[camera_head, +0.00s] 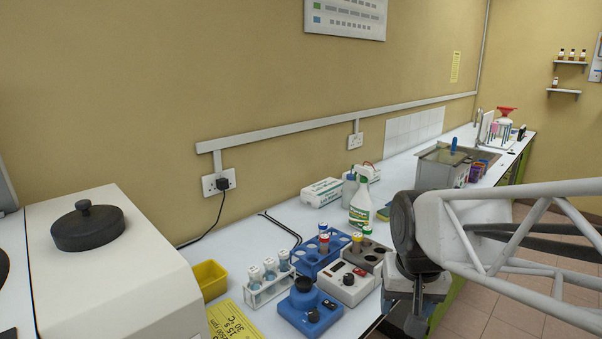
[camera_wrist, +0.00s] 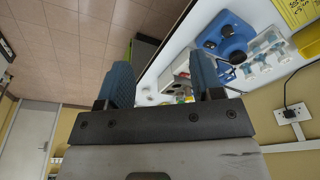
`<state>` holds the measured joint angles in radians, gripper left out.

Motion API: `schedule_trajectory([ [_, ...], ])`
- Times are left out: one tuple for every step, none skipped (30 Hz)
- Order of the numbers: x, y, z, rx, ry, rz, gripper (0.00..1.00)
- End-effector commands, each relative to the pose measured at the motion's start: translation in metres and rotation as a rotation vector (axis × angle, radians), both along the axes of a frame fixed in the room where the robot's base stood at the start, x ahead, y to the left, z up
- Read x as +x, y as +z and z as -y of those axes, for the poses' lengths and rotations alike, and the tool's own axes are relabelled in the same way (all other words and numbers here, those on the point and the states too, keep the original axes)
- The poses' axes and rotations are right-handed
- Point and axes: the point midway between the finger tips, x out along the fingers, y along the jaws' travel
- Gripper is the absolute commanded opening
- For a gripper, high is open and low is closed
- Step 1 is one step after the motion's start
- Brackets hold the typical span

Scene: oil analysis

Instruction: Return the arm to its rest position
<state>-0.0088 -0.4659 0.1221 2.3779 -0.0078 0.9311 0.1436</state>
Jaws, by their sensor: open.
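My arm reaches in from the right in the head view, and my gripper (camera_head: 416,318) hangs at the front edge of the white bench (camera_head: 225,257). In the wrist view the two blue fingers of my gripper (camera_wrist: 164,82) stand wide apart. Nothing shows held between them. The fingers point past the bench edge, with the bench on one side and the tiled floor on the other. My arm hides part of the bench front in the head view.
Near my gripper stand a blue mixer (camera_head: 310,308), a white heating block (camera_head: 346,283), a blue tube rack (camera_head: 318,256) and a spray bottle (camera_head: 361,209). A white centrifuge (camera_head: 110,275) fills the left. A metal bath (camera_head: 440,168) stands farther back. Floor space (camera_head: 490,300) lies right of the bench.

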Motion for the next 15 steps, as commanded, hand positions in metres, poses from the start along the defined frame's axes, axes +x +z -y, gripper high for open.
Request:
schedule_trajectory([
  [-0.012, 0.000, 0.001, -0.003, 0.010, 0.008, 0.61],
  [-0.019, 0.000, 0.002, -0.004, 0.018, 0.013, 0.61],
  [-0.028, 0.000, 0.002, -0.006, 0.028, 0.018, 0.61],
  [-0.035, 0.000, 0.003, -0.008, 0.035, 0.023, 0.61],
  [-0.042, -0.001, 0.003, -0.010, 0.042, 0.026, 0.61],
  [-0.050, -0.002, 0.004, -0.013, 0.052, 0.029, 0.61],
  [-0.056, -0.003, 0.004, -0.015, 0.058, 0.033, 0.61],
  [-0.061, -0.004, 0.004, -0.016, 0.064, 0.035, 0.61],
  [-0.068, -0.005, 0.005, -0.018, 0.073, 0.040, 0.61],
  [-0.073, -0.006, 0.005, -0.020, 0.079, 0.043, 0.61],
  [-0.077, -0.007, 0.005, -0.021, 0.084, 0.045, 0.61],
  [-0.082, -0.008, 0.006, -0.023, 0.090, 0.047, 0.61],
  [-0.085, -0.008, 0.006, -0.024, 0.093, 0.050, 0.61],
  [-0.088, -0.009, 0.006, -0.025, 0.096, 0.052, 0.61],
  [-0.091, -0.010, 0.006, -0.026, 0.101, 0.053, 0.61],
])
